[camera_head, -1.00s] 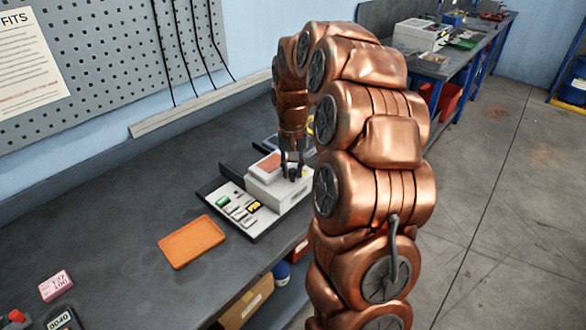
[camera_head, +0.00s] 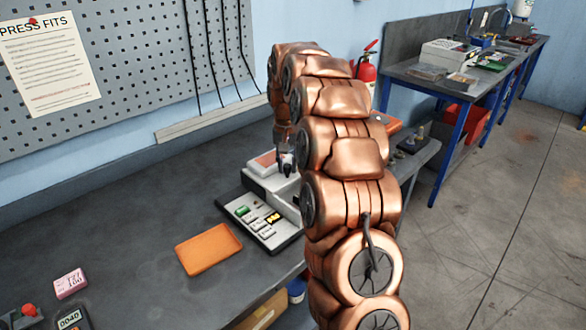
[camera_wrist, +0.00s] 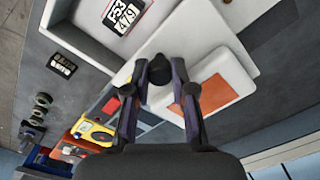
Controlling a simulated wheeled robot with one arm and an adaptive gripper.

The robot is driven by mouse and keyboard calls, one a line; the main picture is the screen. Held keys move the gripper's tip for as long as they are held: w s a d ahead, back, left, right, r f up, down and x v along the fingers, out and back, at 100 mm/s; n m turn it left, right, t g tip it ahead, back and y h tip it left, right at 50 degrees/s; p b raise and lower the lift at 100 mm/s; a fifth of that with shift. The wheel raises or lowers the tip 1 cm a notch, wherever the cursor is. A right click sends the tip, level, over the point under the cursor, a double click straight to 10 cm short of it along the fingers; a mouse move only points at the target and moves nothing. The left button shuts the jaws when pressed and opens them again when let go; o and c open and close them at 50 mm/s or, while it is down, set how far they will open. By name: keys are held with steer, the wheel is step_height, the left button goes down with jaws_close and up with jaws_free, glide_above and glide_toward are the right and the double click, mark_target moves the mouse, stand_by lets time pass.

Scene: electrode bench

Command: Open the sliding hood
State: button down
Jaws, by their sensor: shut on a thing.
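The sliding hood is a white box with an orange top panel (camera_head: 265,160), on a dark-framed base (camera_head: 228,208) on the bench. In the wrist view the white hood (camera_wrist: 243,62) bears an orange panel (camera_wrist: 213,93) right of my fingers. My gripper (camera_head: 286,165) points down at the hood's near side. In the wrist view my gripper (camera_wrist: 159,90) is shut on a black round knob (camera_wrist: 158,71), with a finger on each side. Small green, white and yellow blocks (camera_head: 258,222) lie uncovered in the base. My arm hides the base's right part.
An orange tray (camera_head: 208,249) lies left of the base. A pink labelled block (camera_head: 70,283) and a meter (camera_head: 70,320) lie at the front left. A pegboard wall (camera_head: 150,60) stands behind the bench. A yellow instrument (camera_wrist: 92,133) shows in the wrist view.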

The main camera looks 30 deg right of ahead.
stand_by(0.3)
steer(key=c, duration=1.2)
jaws_free()
steer(key=shift+c, duration=0.2)
step_height(320, 180, up, 12)
